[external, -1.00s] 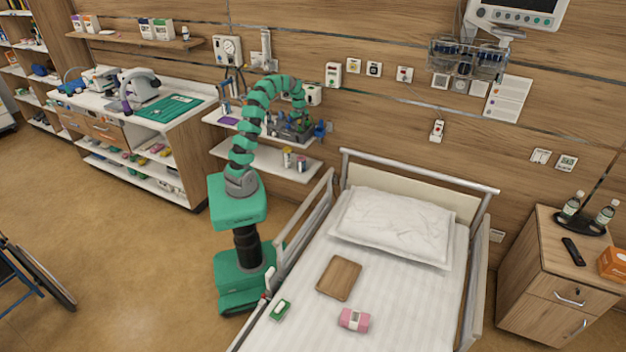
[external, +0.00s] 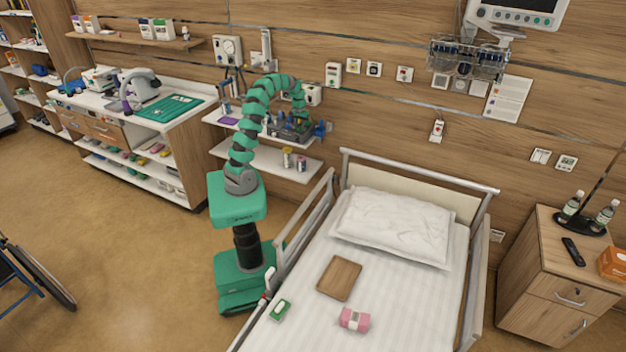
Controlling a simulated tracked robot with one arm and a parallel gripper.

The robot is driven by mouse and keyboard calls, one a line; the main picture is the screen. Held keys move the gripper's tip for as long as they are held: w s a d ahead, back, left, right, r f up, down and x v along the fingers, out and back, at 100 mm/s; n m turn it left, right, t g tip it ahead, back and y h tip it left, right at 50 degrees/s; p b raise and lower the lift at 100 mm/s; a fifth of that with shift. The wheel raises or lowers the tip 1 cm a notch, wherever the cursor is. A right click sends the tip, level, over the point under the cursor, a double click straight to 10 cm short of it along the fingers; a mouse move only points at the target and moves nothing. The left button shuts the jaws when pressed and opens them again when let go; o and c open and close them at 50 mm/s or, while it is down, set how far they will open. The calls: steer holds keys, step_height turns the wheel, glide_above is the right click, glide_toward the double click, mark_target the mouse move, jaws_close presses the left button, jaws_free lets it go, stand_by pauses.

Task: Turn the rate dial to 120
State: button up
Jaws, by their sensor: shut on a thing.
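My arm curves up and over to the upper wall shelf left of the bed. My gripper (external: 300,113) points down at a dark grey device (external: 290,127) with blue parts on that shelf. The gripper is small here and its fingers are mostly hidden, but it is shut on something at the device. The rate dial cannot be made out, and neither can its setting or any marks; the gripper covers that part of the device.
The upper shelf (external: 222,119) also holds a purple item and bottles. A lower shelf (external: 262,160) holds small containers. The bed (external: 395,290) with its side rail (external: 303,222) stands right of my base. Open floor (external: 130,260) lies to the left.

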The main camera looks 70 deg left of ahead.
mark_target(300, 127)
steer(key=m+p, duration=0.1)
steer(key=m, duration=0.6)
steer(key=shift+w+r, duration=0.1)
steer(key=shift+r, duration=0.05)
steer(key=m+p, duration=0.1)
steer(key=m, duration=0.5)
steer(key=shift+m+p, duration=0.3)
steer(key=o, duration=1)
steer(key=shift+c, duration=0.2)
step_height(300, 127, up, 14)
steer(key=shift+f, duration=0.2)
